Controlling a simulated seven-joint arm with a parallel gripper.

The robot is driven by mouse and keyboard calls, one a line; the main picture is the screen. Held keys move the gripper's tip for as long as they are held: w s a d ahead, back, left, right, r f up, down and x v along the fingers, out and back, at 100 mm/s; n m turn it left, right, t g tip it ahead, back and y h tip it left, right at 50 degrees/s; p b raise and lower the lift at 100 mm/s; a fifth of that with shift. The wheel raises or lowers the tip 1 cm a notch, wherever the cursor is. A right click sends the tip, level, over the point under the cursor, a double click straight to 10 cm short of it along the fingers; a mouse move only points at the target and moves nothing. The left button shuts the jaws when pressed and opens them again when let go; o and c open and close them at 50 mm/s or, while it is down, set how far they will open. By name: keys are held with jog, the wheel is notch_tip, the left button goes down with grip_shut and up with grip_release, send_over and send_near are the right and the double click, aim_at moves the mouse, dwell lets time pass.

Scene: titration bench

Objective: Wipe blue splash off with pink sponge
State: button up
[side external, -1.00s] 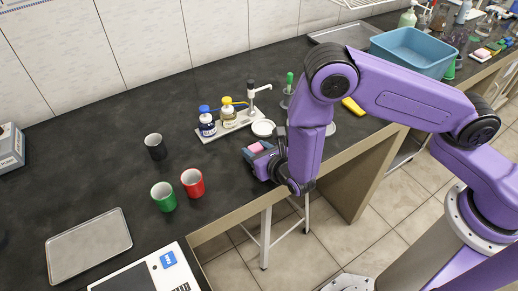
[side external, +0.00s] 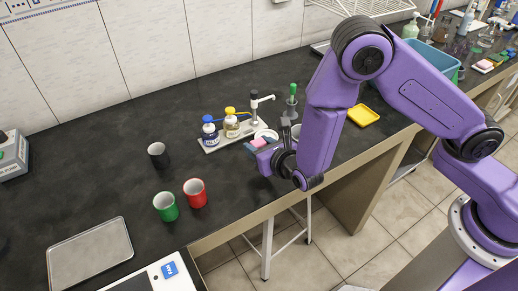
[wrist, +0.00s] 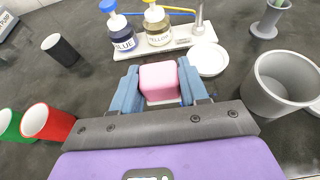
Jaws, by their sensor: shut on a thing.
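The pink sponge (side external: 259,143) is held between the blue fingertips of my gripper (side external: 263,148), in front of the bottle stand. In the wrist view the sponge (wrist: 160,80) sits between both fingers of my gripper (wrist: 160,88), which touch its sides. It appears to be above the dark bench, but the gap is hard to judge.
Blue-capped (side external: 210,131) and yellow-capped (side external: 232,124) bottles stand on a white tray (wrist: 178,45) beyond the gripper. A white dish (wrist: 208,60) and a grey cup (wrist: 282,85) are to the right. Black (side external: 158,155), red (side external: 196,193) and green (side external: 166,206) cups stand left.

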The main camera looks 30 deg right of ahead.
aim_at(259, 143)
jog(key=shift+r, duration=0.15)
jog(key=shift+r, duration=1.4)
jog(key=s+d+r, duration=0.4)
jog(key=s+d, duration=0.1)
jog(key=w+a+f, duration=0.2)
jog(key=w+f, duration=0.1)
jog(key=w, duration=0.1)
jog(key=w+a+f, duration=0.1)
jog(key=w+f, duration=0.2)
jog(key=w, duration=0.1)
jog(key=w+a+f, duration=0.2)
jog(key=w+f, duration=0.1)
jog(key=w, duration=0.1)
jog(key=shift+a+f, duration=0.15)
jog(key=shift+a, duration=0.15)
jog(key=shift+w+f, duration=0.15)
jog(key=shift+f, duration=1.55)
jog(key=shift+f, duration=0.15)
